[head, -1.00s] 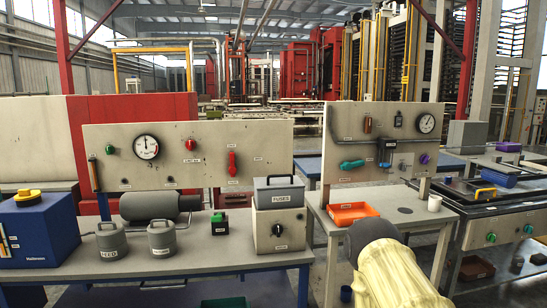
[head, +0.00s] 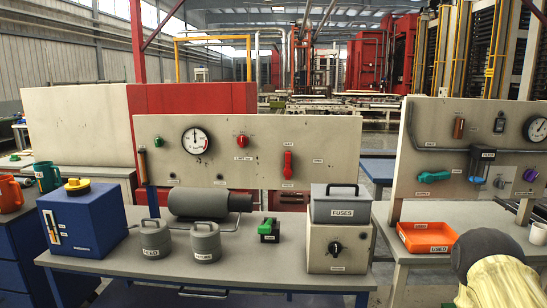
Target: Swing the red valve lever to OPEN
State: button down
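The red valve lever (head: 288,164) is mounted on the right part of the cream back panel (head: 220,125). It stands upright, its long side vertical. Small labels sit above, below and to its right, too small to read with certainty. Part of my arm shows at the lower right, well away from the lever; my gripper's fingers are not in view.
A grey FUSES box (head: 334,204) on a cream switch box (head: 338,248) stands in front, right of the lever. A grey motor (head: 208,203), two lidded pots and a green-topped block (head: 269,230) occupy the bench. An orange tray (head: 427,237) is at right.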

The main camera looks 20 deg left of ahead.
aim_at(288, 170)
jog(key=u, duration=0.4)
jog(key=i, duration=0.6)
jog(key=u, duration=0.5)
